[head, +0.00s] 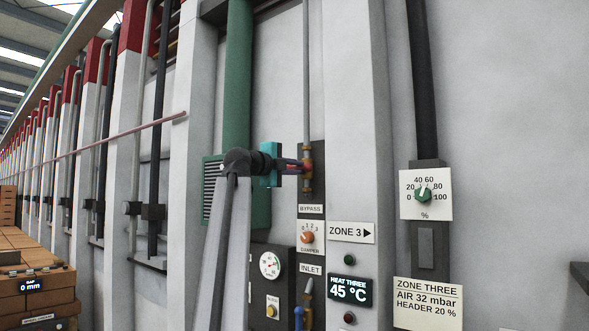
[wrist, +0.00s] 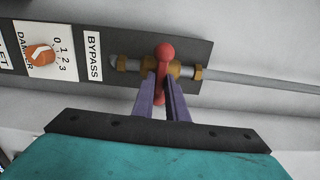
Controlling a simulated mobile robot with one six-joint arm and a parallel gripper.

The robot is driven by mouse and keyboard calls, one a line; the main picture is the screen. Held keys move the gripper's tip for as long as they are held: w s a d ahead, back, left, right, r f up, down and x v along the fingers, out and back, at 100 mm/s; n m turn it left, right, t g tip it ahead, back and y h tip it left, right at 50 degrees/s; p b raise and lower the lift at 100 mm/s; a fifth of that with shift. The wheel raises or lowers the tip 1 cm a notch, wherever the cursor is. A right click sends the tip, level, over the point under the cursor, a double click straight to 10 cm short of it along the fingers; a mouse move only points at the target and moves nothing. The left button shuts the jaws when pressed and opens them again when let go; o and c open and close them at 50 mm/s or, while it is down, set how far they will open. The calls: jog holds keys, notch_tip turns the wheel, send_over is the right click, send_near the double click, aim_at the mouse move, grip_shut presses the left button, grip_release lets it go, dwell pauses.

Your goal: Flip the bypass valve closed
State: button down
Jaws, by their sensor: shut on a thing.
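The bypass valve (head: 308,165) is a brass fitting on a thin vertical pipe, above the BYPASS label (head: 311,209) in the head view. In the wrist view its red handle (wrist: 164,51) has a rounded end and lies across the line of the pipe. My gripper (head: 296,166) reaches it from the left in the head view. Its two purple fingers (wrist: 163,80) are shut on the red handle, one on each side. The fingers hide part of the handle and of the brass body (wrist: 174,70).
Below the valve are an orange damper knob (head: 307,237) and an INLET valve (head: 308,291) with a blue handle. A pressure gauge (head: 270,265) is at lower left. A green knob (head: 424,195) and a 45 °C display (head: 349,290) are to the right. A green vertical pipe (head: 237,75) stands left.

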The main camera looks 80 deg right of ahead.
jog(key=shift+f, duration=0.45)
jog(key=c, duration=1.8)
grip_release()
jog(key=shift+o, duration=0.2)
jog(key=shift+r, duration=0.2)
jog(key=shift+a, duration=0.15)
jog(key=v, duration=1.3)
jog(key=shift+w+a, duration=0.15)
jog(key=shift+a, duration=0.05)
jog(key=shift+r, duration=0.1)
